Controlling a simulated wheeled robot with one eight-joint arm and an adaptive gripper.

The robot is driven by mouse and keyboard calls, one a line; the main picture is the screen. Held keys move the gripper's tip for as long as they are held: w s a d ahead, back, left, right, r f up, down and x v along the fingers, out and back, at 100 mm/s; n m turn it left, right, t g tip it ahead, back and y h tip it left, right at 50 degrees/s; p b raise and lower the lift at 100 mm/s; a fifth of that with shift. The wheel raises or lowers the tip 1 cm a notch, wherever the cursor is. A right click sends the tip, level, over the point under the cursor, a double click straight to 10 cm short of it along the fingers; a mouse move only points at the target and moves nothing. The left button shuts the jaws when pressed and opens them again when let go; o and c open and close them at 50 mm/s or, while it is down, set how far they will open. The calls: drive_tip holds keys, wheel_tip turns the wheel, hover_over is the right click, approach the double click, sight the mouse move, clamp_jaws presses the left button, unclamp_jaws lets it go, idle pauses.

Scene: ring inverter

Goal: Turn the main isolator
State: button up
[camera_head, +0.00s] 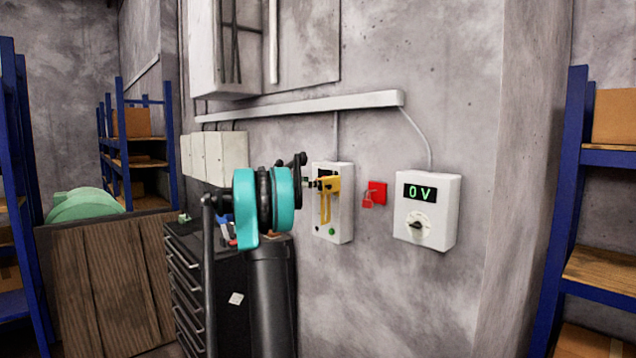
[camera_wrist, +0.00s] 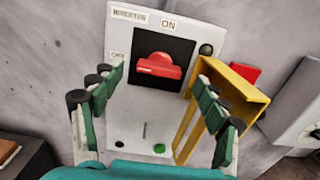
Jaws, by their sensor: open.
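The main isolator is a red rotary handle (camera_wrist: 160,66) on a black square plate, on a white wall box (camera_wrist: 125,105) marked "INVERTER" with ON above and OFF at the left. The handle lies roughly crosswise. My gripper (camera_wrist: 160,78) is open, with one finger on each side below the handle and nothing between them. I cannot tell whether a finger touches the box. A yellow bracket (camera_wrist: 240,90) stands out at the right of the handle, partly behind the right finger. In the head view the box (camera_head: 345,215) is partly hidden by the bracket and my arm.
A red lockout padlock (camera_head: 368,200) hangs by a red plate right of the box. Further right is a white meter box (camera_head: 447,235) reading "0 V", with a knob. A black tool cabinet (camera_head: 185,290) stands below left. Blue shelves (camera_head: 570,180) stand at the right.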

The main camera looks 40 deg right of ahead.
drive_tip(key=shift+w+d, duration=0.1)
drive_tip(key=shift+d, duration=1.65)
drive_tip(key=shift+c, duration=0.6)
drive_tip(key=c, duration=1)
drive_tip(key=shift+c, duration=0.2)
